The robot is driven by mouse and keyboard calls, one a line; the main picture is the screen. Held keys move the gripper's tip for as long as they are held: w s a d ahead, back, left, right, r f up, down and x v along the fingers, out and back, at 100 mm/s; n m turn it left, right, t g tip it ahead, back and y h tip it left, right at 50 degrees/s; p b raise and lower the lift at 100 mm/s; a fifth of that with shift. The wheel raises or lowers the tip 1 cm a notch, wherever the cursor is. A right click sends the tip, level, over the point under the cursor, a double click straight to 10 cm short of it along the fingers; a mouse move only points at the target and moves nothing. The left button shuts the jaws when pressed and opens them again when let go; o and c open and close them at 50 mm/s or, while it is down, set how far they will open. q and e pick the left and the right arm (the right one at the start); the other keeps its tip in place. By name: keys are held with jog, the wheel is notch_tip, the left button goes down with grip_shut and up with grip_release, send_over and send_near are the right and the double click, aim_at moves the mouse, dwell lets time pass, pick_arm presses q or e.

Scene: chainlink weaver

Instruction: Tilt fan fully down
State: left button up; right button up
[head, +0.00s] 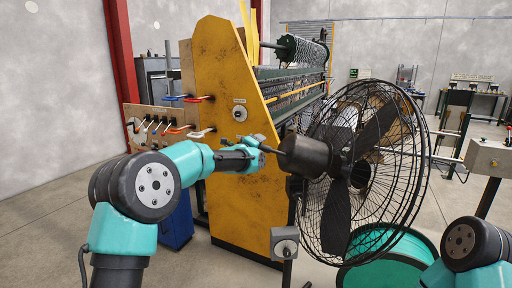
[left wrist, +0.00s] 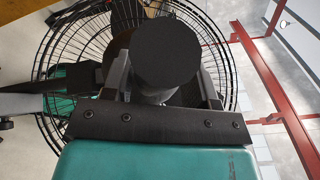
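The black fan (head: 365,165) has a round wire cage facing right and away from me. Its dark cylindrical motor housing (head: 305,156) points back toward my left arm, and its axis looks close to level. My left gripper (head: 278,151) is at the rear of this housing. In the left wrist view its two fingers (left wrist: 163,82) stand apart, one on each side of the black housing (left wrist: 167,52). I cannot tell whether they touch it. The fan's pivot is partly hidden behind the housing. My right gripper is out of view; only part of that arm shows at the lower right.
A yellow machine (head: 235,130) with levers stands just behind my left gripper. A grey box with a knob (head: 285,243) sits below the fan. A teal drum (head: 385,262) stands under the cage. A control box (head: 490,158) is at the right.

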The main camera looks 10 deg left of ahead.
pick_arm(q)
jog(key=shift+o, duration=0.2)
jog(key=shift+f, duration=0.1)
jog(key=v, duration=1.7)
jog(key=shift+s, duration=0.25)
jog(key=s+f+n+g+y, duration=0.1)
jog(key=s+f+n+g, duration=0.25)
jog(key=f, duration=0.75)
jog(key=s+a+f+n+g, duration=0.15)
jog(key=f+n, duration=0.35)
jog(key=f, duration=0.6)
jog(key=s+f+n+g+y, duration=0.1)
jog(key=s+f+n+g, duration=0.25)
jog(key=f, duration=0.75)
jog(key=s+f+n+g, duration=0.7)
jog(key=s+f+n, duration=0.9)
jog(key=s+f, duration=0.6)
jog(key=s, duration=0.3)
jog(key=shift+s+a+f+g, duration=0.2)
jog(key=shift+s+a+g, duration=0.05)
jog(key=shift+s+g, duration=0.1)
